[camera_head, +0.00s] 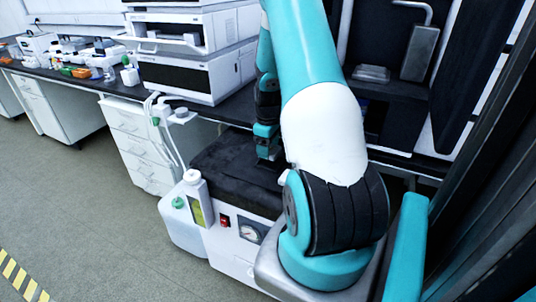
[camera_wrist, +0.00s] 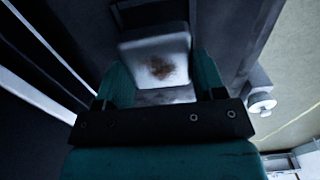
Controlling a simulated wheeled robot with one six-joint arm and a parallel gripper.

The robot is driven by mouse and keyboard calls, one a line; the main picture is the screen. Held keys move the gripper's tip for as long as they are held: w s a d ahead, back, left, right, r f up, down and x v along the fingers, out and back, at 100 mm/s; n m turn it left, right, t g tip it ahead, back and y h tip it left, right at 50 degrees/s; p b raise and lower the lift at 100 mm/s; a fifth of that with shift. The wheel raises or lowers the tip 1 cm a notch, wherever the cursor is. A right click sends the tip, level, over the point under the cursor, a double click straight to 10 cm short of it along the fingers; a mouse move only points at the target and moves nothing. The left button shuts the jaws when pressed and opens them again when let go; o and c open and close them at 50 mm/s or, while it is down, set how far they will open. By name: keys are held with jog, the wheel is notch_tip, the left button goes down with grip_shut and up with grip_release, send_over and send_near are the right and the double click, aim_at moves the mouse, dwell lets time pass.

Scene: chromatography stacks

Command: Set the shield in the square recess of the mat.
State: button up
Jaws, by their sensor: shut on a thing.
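My gripper (camera_wrist: 162,82) shows in the wrist view with its two teal fingers on either side of a pale grey, squarish plate with a brown stain, which I take to be the shield (camera_wrist: 155,48). The fingers are shut on it. In the head view the far end of my arm (camera_head: 267,140) reaches down behind my upper link, over a black padded surface that looks like the mat (camera_head: 225,160) on a white cabinet. The shield cannot be made out there. I cannot make out the square recess; my arm covers part of the black surface.
A white bottle (camera_head: 197,197) and a jug with a green cap (camera_head: 180,218) stand at the cabinet's left. Stacked white instruments (camera_head: 185,50) stand on the bench behind. A grey panel (camera_head: 420,52) hangs at the back right. The floor at left is clear.

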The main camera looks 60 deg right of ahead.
notch_tip(320, 180, down, 3)
jog(key=shift+f, duration=0.1)
jog(key=o, duration=1.1)
jog(key=shift+c, duration=0.2)
